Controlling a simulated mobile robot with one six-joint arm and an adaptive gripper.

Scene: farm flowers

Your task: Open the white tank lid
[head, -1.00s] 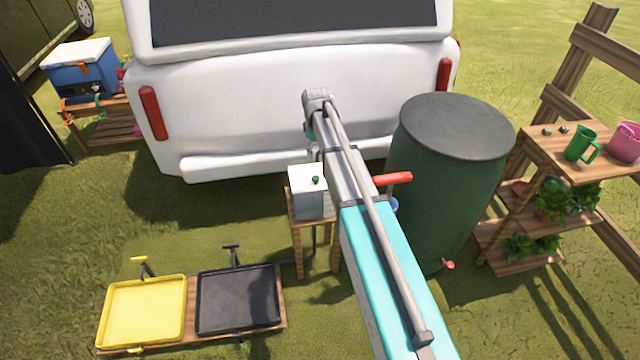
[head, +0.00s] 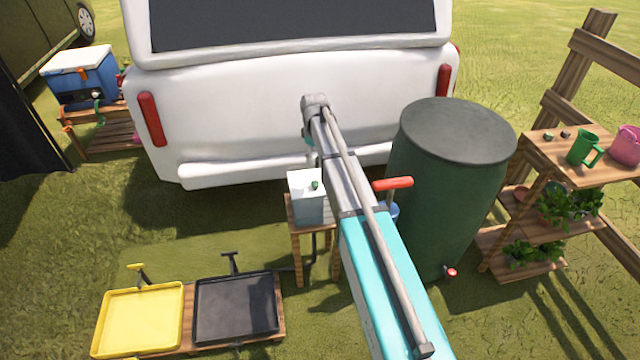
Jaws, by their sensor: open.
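The white tank (head: 306,208) is a small box on a wooden stand, left of my arm in the head view. The arm covers part of the area just right of the tank.
A large green barrel (head: 445,205) stands right of my arm, with a red handle (head: 393,183) in between. A white vehicle (head: 240,110) is close behind the tank. Yellow (head: 140,318) and black (head: 237,308) trays lie front left. A plant shelf (head: 570,175) stands right.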

